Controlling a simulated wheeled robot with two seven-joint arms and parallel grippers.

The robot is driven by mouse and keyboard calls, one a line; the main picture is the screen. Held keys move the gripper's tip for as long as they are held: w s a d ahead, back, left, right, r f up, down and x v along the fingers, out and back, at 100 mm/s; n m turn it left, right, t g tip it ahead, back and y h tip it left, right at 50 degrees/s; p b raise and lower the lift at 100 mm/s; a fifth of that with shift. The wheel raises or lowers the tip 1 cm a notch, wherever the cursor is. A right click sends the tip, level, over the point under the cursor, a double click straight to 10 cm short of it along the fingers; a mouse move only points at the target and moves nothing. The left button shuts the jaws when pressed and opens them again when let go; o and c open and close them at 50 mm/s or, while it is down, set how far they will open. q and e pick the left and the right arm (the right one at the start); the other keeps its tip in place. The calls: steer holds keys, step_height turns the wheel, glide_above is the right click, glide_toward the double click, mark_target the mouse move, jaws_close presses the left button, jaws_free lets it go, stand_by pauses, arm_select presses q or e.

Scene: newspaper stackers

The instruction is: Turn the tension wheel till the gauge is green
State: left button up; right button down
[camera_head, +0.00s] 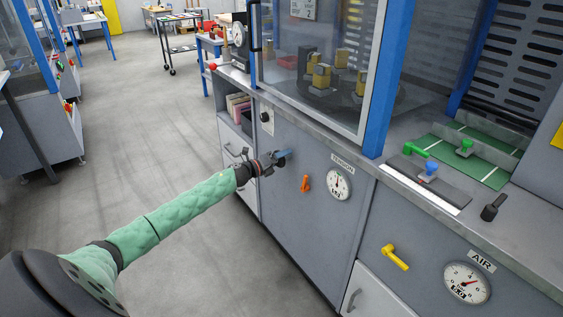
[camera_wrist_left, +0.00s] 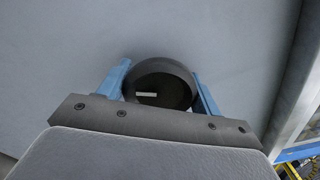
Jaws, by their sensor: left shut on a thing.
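The tension gauge (camera_head: 338,184) is a round white dial on the grey cabinet front, under a "TENSION" label. Its needle and colour bands are too small to read surely. My left gripper (camera_head: 282,158) reaches the cabinet front to the left of the gauge. In the left wrist view my left gripper (camera_wrist_left: 163,88) has its blue fingers on either side of a dark round wheel (camera_wrist_left: 160,70), shut on it. The wheel has a pale mark on its face. In the head view the wheel is mostly hidden by the gripper. My right gripper is not in view.
An orange handle (camera_head: 305,184) sits between my gripper and the tension gauge. A yellow lever (camera_head: 395,257) and an air gauge (camera_head: 467,283) are further right. Green and blue knobs stand on the worktop (camera_head: 480,215). The floor (camera_head: 170,140) to the left is clear.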

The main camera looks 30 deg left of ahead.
arm_select(q)
steer(key=shift+f+m, duration=0.15)
steer(key=shift+m, duration=0.35)
steer(key=shift+d, duration=0.1)
steer(key=o, duration=1)
steer(key=shift+b+v, duration=0.45)
steer(key=shift+v, duration=3.45)
